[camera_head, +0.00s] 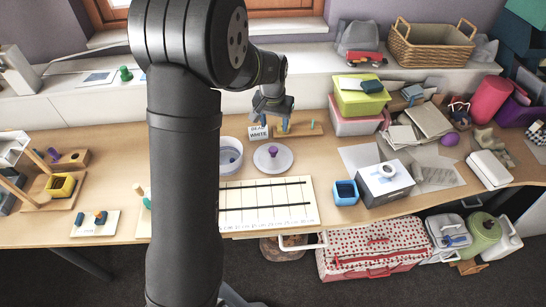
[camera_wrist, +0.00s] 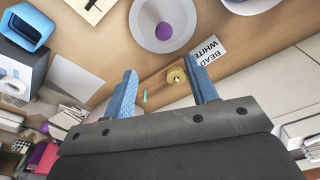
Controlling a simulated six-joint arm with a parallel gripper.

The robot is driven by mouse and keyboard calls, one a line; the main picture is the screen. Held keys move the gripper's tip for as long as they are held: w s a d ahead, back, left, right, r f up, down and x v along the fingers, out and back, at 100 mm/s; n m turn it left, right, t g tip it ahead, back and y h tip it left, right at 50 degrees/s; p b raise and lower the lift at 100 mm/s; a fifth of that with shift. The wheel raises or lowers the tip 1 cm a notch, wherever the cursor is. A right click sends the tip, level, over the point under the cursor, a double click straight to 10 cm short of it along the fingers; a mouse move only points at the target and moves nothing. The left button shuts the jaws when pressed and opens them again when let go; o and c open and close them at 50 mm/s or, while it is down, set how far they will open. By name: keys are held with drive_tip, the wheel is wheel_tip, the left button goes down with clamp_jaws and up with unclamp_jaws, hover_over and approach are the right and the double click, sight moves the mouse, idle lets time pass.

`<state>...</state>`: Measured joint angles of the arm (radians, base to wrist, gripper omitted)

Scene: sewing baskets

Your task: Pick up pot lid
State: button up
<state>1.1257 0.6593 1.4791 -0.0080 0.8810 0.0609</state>
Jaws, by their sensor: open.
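The pot lid (camera_head: 285,163) is a pale round disc with a purple knob (camera_head: 273,151). It lies on the wooden table, right of the white pot (camera_head: 230,152). In the wrist view the lid (camera_wrist: 147,38) shows at the top, beyond my fingertips, with its knob (camera_wrist: 163,31) upward. My gripper (camera_head: 273,124) is open and empty, behind the lid in the head view and apart from it. Its blue fingers also show in the wrist view (camera_wrist: 160,72). My arm hides part of the table left of the pot.
A "BEAD WHITE" card (camera_head: 258,132) and a wooden piece with a peg (camera_head: 305,130) are close to my gripper. A lined board (camera_head: 268,216) lies in front of the lid. A blue cup (camera_head: 346,193) and a white box (camera_head: 386,184) stand to the right.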

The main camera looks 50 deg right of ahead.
hover_over(273, 149)
drive_tip(key=s, duration=0.1)
wheel_tip(273, 149, down, 10)
drive_tip(key=shift+a+f, duration=0.1)
drive_tip(key=shift+a, duration=0.05)
drive_tip(key=shift+w+d+f, duration=0.1)
drive_tip(key=shift+w+f, duration=0.05)
drive_tip(key=shift+f, duration=0.7)
drive_tip(key=shift+w+d+f, duration=0.1)
drive_tip(key=shift+w+f, duration=0.05)
drive_tip(key=shift+f, duration=0.75)
drive_tip(key=shift+w+f, duration=0.15)
drive_tip(key=shift+f, duration=0.7)
drive_tip(key=shift+c, duration=0.4)
drive_tip(key=c, duration=0.9)
